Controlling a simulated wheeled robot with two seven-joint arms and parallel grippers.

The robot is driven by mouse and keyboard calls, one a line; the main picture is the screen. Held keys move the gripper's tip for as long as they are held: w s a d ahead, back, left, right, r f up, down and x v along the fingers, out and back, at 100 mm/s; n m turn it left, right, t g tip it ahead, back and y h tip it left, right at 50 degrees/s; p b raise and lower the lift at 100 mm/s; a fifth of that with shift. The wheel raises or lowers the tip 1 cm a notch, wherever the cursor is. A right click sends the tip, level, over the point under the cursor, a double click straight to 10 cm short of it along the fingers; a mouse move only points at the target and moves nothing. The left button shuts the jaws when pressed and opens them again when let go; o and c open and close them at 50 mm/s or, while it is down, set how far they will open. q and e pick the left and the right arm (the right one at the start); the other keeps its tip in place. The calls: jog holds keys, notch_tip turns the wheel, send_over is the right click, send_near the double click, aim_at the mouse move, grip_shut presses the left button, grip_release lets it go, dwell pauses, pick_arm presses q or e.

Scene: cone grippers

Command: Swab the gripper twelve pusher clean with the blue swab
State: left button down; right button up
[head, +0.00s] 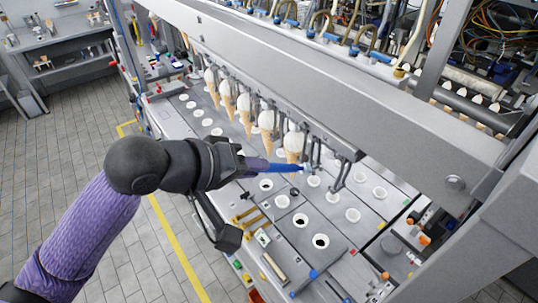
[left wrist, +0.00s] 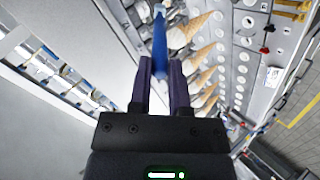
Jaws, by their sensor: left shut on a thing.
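My left gripper (head: 240,164) is shut on the blue swab (head: 270,165), which points right in the head view. In the left wrist view, the swab (left wrist: 159,45) stands out between the two dark fingers (left wrist: 162,80). The swab's pale tip (head: 302,168) is by the lower end of the hanging metal grippers (head: 315,155) at the near end of the row. I cannot tell whether it touches one. No number shows, so I cannot tell which is the gripper twelve pusher. My right gripper is not in view.
Several filled cones (head: 267,122) hang in a row just left of the empty grippers. Below is a grey deck (head: 300,215) with round white-rimmed holes. A large metal beam (head: 330,75) runs above. Tiled floor with a yellow line (head: 170,235) lies at left.

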pick_arm(q)
jog(key=shift+s+a, duration=0.3)
jog(key=shift+a, duration=0.15)
jog(key=shift+s+a, duration=0.9)
jog(key=shift+a, duration=0.3)
